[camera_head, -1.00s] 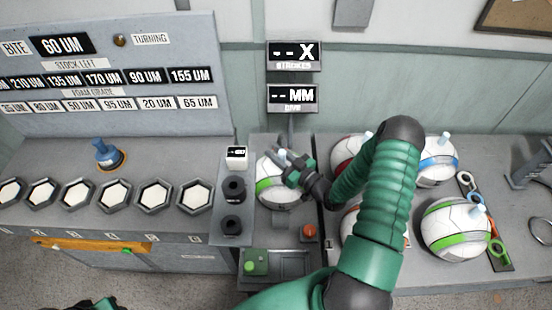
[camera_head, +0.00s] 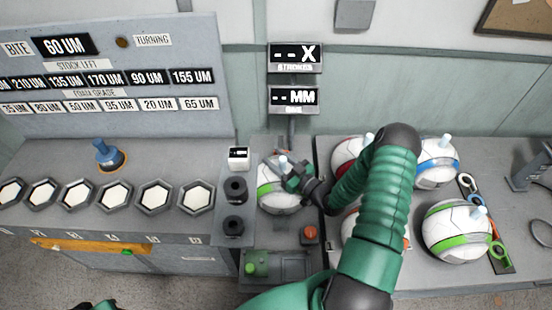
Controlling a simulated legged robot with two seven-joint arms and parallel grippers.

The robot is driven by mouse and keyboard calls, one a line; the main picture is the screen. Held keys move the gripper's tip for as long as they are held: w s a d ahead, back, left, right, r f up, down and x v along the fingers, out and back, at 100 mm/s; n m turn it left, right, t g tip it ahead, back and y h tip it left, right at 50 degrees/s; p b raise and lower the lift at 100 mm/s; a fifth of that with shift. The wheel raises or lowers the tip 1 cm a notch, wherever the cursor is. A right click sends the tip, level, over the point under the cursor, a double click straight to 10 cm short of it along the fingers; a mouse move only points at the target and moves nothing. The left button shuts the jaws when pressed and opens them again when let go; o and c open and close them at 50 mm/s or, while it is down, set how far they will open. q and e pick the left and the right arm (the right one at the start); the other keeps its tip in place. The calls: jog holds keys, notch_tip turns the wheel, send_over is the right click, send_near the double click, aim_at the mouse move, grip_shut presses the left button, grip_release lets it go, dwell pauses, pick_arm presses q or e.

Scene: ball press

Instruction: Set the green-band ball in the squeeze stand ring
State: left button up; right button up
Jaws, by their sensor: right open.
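A white ball with a green band (camera_head: 270,198) sits at the squeeze stand (camera_head: 283,238), in the middle of the head view; the ring under it is hidden. Its pale peg points up. My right gripper (camera_head: 284,172) is open at the top of this ball, close to the peg. Whether its fingers touch the peg cannot be told. Another green-band ball (camera_head: 452,232) sits at the right of the bench. Only a bit of my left gripper (camera_head: 97,304) shows at the bottom left edge, and its jaws cannot be made out.
Right of the stand are balls with a red band (camera_head: 346,153), a blue band (camera_head: 437,163) and an orange band, partly behind my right arm. Black knobs (camera_head: 235,189) stand just left of the stand. A red button (camera_head: 310,233) is in front. Hexagonal cups (camera_head: 155,195) line the left bench.

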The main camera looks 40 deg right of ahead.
jog(key=shift+s+r, duration=0.2)
jog(key=shift+r, duration=0.05)
jog(key=s+b, duration=0.1)
jog(key=s, duration=0.6)
jog(key=s+d+b, duration=0.1)
jog(key=s, duration=0.3)
jog(key=shift+b, duration=0.3)
jog(key=shift+s, duration=0.35)
